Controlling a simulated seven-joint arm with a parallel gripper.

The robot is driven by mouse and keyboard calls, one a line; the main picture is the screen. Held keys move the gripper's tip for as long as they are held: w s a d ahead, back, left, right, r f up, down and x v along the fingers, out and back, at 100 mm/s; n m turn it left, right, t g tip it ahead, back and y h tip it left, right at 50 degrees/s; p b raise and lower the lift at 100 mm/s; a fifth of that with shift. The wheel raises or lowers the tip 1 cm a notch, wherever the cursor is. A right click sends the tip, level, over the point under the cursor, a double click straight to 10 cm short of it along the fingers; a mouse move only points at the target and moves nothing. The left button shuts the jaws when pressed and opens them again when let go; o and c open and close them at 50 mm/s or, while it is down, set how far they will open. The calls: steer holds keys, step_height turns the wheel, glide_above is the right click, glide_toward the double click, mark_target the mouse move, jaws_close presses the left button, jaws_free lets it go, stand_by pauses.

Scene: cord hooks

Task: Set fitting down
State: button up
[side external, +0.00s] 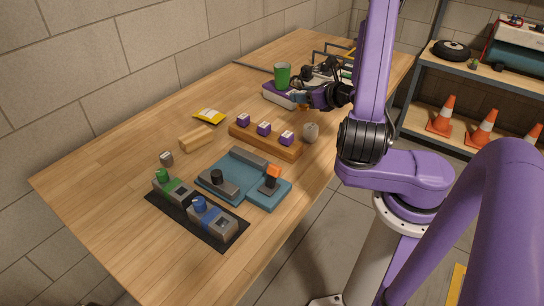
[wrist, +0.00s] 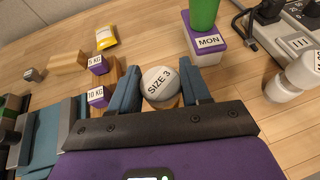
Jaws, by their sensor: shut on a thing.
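The fitting (wrist: 160,86) has a round grey top marked "SIZE 3" and sits between the two blue fingers of my gripper (wrist: 162,92) in the wrist view. My gripper is shut on it. In the side view my gripper (side external: 299,99) is over the far part of the wooden table, near the purple box. The fitting is mostly hidden there by the fingers and too small to make out. I cannot tell how far it is above the table.
A purple box (wrist: 207,52) marked "MON" bears a green cup (wrist: 203,14). A white piece (wrist: 283,89) and a power strip (wrist: 286,35) are at the right. Clear wood lies between.

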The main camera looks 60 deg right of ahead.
steer(key=w+a+n+g+y, duration=0.15)
steer(key=a+n+y, duration=0.3)
steer(key=a, duration=0.55)
steer(key=w+a+n+y, duration=0.3)
steer(key=a+n+y, duration=0.15)
steer(key=a, duration=0.55)
step_height(320, 180, up, 10)
steer(key=w+m+t+h, duration=0.1)
steer(key=w+m+h, duration=0.1)
steer(key=m, duration=0.1)
steer(key=w+a+f+n+y, duration=0.2)
steer(key=a, duration=0.7)
steer(key=s+a+f+n+g+y, duration=0.1)
steer(key=s+a+f, duration=0.15)
steer(key=a, duration=0.55)
steer(key=s+a+f+n+g+y, duration=0.1)
steer(key=s+a+f, duration=0.15)
steer(key=a, duration=0.55)
steer(key=s+a+f+n+g+y, duration=0.1)
steer(key=a+f, duration=0.2)
steer(key=a, duration=0.5)
steer(key=shift+s+a+f, duration=0.1)
steer(key=shift+s+f, duration=0.05)
steer(key=shift+f, duration=1.9)
steer(key=shift+s+a+f, duration=0.1)
steer(key=shift+f, duration=1.95)
